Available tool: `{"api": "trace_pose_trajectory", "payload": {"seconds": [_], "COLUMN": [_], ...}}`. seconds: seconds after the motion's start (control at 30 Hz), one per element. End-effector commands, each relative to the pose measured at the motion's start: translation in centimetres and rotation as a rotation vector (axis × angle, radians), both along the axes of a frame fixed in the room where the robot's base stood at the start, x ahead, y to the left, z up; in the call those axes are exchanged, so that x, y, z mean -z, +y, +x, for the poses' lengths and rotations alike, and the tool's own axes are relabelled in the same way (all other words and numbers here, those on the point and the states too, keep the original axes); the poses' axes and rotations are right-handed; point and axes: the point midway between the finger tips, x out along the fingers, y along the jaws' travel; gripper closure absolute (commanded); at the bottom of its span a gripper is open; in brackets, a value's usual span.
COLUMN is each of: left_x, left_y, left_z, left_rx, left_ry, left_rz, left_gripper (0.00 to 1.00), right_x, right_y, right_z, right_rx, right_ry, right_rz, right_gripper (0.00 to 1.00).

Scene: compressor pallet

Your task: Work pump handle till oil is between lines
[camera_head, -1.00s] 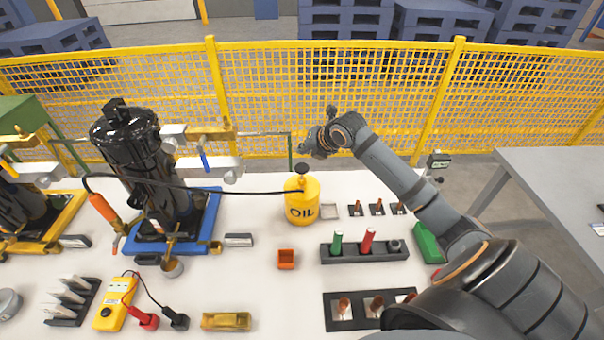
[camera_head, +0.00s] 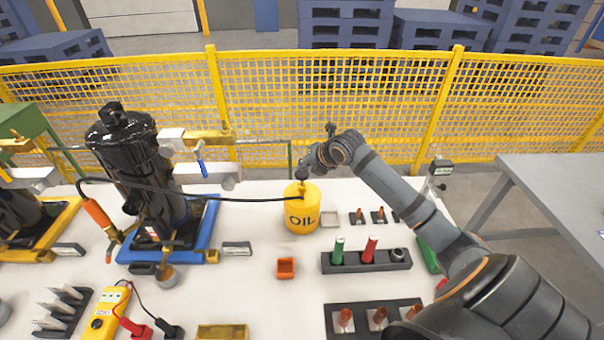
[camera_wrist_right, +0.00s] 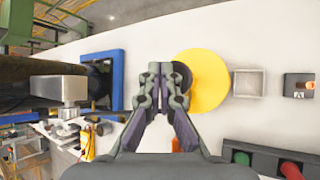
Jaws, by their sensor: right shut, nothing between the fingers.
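The yellow oil can (camera_head: 303,218), marked OIL, stands upright on the white table and also shows in the right wrist view (camera_wrist_right: 208,82). A dark round knob (camera_head: 302,174), the pump handle, sits on its top. A black hose runs from it to the left. My right gripper (camera_head: 308,164) is shut and empty just above the knob. In the wrist view its fingertips (camera_wrist_right: 160,70) partly cover the knob (camera_wrist_right: 182,76); contact cannot be told. The black compressor (camera_head: 128,148) stands on a blue pallet (camera_head: 207,228) to the left. The oil level cannot be read. My left gripper is out of view.
A dark rack (camera_head: 350,266) with green and red bottles stands right of the can. A small orange bin (camera_head: 286,268) lies in front. A yellow meter (camera_head: 105,315) with leads is at front left. A yellow mesh fence (camera_head: 300,105) runs behind the table.

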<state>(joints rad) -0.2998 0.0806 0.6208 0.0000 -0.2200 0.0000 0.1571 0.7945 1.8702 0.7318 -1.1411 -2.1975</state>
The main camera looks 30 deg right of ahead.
Motion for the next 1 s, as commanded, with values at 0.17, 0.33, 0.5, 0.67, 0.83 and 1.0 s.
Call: {"api": "trace_pose_trajectory", "payload": {"seconds": [0.17,0.33,0.5,0.67,0.83,1.0], "left_x": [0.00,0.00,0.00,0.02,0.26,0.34], "left_y": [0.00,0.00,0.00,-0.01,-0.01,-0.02], "left_z": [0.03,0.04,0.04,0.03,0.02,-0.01], "left_rx": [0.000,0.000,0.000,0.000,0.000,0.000], "left_ry": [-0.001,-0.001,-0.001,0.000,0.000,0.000], "left_rz": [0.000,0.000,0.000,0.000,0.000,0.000], "left_gripper": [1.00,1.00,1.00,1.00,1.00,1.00], "right_x": [-0.01,-0.01,-0.01,0.03,0.58,0.88], "right_y": [-0.01,-0.01,-0.01,-0.01,-0.01,-0.02], "right_z": [0.01,0.00,0.00,0.00,-0.02,-0.02], "right_rx": [0.000,0.000,0.000,0.000,0.001,0.000], "right_ry": [0.000,0.000,0.000,0.000,0.001,0.001], "right_rz": [0.000,0.000,0.000,0.000,-0.001,-0.001], "right_gripper": [1.00,1.00,1.00,1.00,1.00,1.00]}}
